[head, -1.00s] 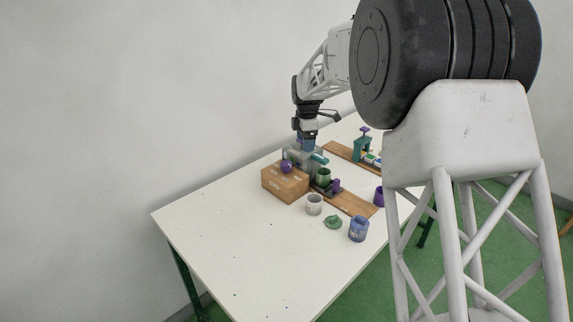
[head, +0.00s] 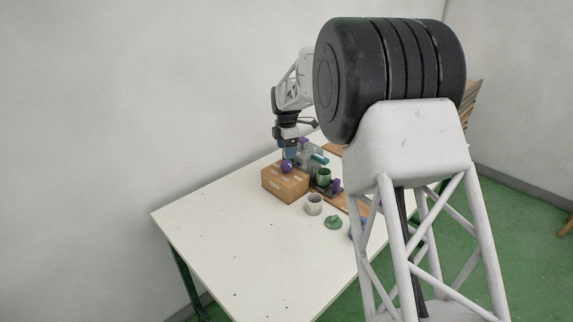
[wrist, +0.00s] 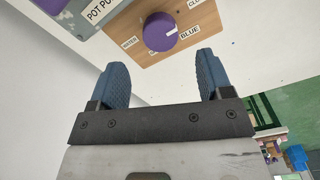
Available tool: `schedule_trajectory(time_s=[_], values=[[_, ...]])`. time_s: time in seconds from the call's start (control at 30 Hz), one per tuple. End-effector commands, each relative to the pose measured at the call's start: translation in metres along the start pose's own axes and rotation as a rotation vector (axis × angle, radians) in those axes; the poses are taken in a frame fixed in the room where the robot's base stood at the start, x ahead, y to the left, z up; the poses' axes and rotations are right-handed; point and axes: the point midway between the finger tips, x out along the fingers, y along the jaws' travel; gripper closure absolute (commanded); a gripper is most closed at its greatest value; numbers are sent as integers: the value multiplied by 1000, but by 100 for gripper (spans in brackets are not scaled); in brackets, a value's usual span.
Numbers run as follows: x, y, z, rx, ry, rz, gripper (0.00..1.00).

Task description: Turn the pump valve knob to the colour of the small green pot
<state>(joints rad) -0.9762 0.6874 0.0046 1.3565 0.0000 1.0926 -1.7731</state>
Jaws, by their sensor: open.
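The purple valve knob (wrist: 160,31) is on a wooden panel with labels around it; WATER, BLUE and a cut-off "CLO" show. A pale mark on the knob appears to face the BLUE label. The knob also shows on the brown box (head: 284,186) in the head view. My gripper (wrist: 161,60) is open and empty, its blue fingers apart, with the knob just beyond the fingertips and not between them. In the head view my gripper (head: 289,152) is above and behind the box. A small green pot (head: 323,176) stands right of the box.
A grey-white cup (head: 314,204) and a green item (head: 333,222) stand on the white table (head: 235,235). A grey unit labelled "POT PU" (wrist: 90,12) adjoins the panel. The table's front left is clear. My arm hides the right side.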

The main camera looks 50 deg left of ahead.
Motion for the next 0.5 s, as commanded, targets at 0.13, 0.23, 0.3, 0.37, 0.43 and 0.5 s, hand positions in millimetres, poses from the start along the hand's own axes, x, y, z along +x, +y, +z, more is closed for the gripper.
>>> schedule_trajectory(time_s=[0.13,0.23,0.3,0.37,0.43,0.5], values=[[15,-1,0,0,1,-3,27],[27,-1,0,0,0,-2,27],[36,-1,0,0,0,-2,27],[43,-1,0,0,1,-3,27],[51,0,0,0,0,-2,27],[57,0,0,0,0,-1,27]])
